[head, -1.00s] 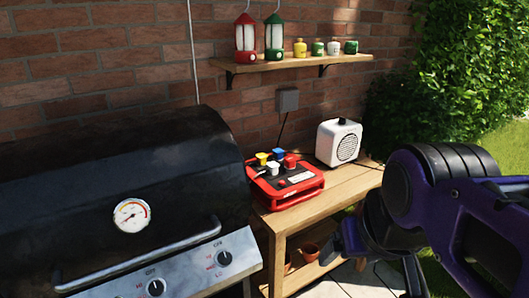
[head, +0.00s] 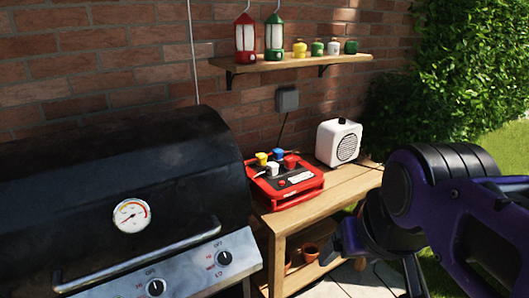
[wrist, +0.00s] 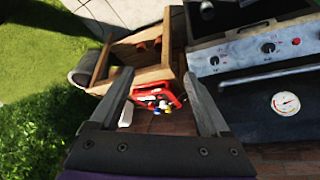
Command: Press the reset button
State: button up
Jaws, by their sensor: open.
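A red box (head: 292,194) with a dark top panel sits on the wooden side table (head: 345,188) just right of the grill. Yellow, blue, white and red knobs or plugs stand on its panel. Which part is the reset button is too small to tell. The red box also shows in the wrist view (wrist: 168,92), between my fingers in the picture but well beyond them. My gripper (wrist: 168,75) is open and empty there. In the head view my arm is at the right, apart from the box, and my fingertips are hard to make out.
A black grill (head: 110,200) fills the left. A white speaker-like box (head: 338,142) stands behind and right of the red box. A wall shelf (head: 290,62) above holds two lanterns and several small canisters. The table's front right is clear. Pots (head: 310,252) sit below.

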grip_shut()
dwell(0.5)
dwell(1.4)
